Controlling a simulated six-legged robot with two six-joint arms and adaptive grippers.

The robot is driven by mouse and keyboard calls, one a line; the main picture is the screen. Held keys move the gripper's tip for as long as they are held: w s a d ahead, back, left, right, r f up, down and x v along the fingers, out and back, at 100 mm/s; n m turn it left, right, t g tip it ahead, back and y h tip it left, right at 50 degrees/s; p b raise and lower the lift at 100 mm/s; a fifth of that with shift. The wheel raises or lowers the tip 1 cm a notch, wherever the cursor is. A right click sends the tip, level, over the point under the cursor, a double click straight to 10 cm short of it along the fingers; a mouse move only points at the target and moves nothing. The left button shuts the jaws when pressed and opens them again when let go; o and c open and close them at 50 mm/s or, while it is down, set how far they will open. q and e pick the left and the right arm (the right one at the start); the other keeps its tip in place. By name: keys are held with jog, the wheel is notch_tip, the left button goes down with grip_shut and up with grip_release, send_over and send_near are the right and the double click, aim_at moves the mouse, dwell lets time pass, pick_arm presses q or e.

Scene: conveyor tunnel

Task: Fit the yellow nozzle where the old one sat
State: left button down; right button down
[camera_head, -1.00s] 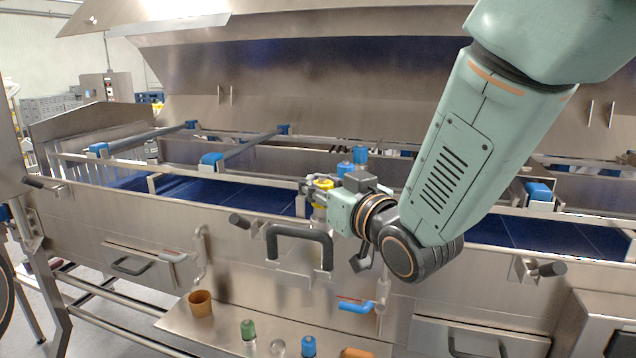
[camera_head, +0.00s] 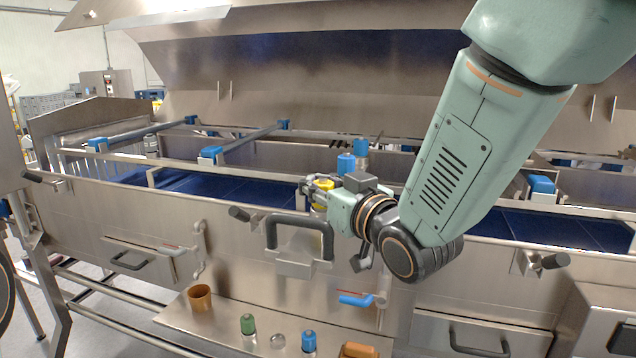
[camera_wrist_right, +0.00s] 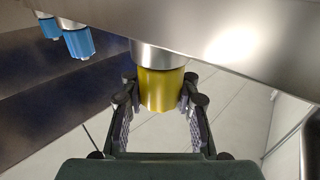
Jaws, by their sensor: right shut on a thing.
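My right gripper (camera_head: 320,193) is shut on the yellow nozzle (camera_head: 323,184), near the front rail of the conveyor. In the right wrist view the yellow nozzle (camera_wrist_right: 160,90) is between the two fingers, in line with a steel cylinder (camera_wrist_right: 155,54) under a steel beam. I cannot tell whether the nozzle is seated on that cylinder or the cylinder is its own. My left gripper is not in view.
The steel shelf (camera_head: 225,318) below holds an orange-brown cup (camera_head: 200,298), a green-capped bottle (camera_head: 247,324), a blue-capped bottle (camera_head: 309,341) and an orange item (camera_head: 360,350). A black handle (camera_head: 300,228) and a blue-lever valve (camera_head: 356,299) stick out from the front panel.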

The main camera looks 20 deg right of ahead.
jog(key=shift+f, duration=0.1)
jog(key=c, duration=0.9)
grip_release()
jog(key=shift+v, duration=3.8)
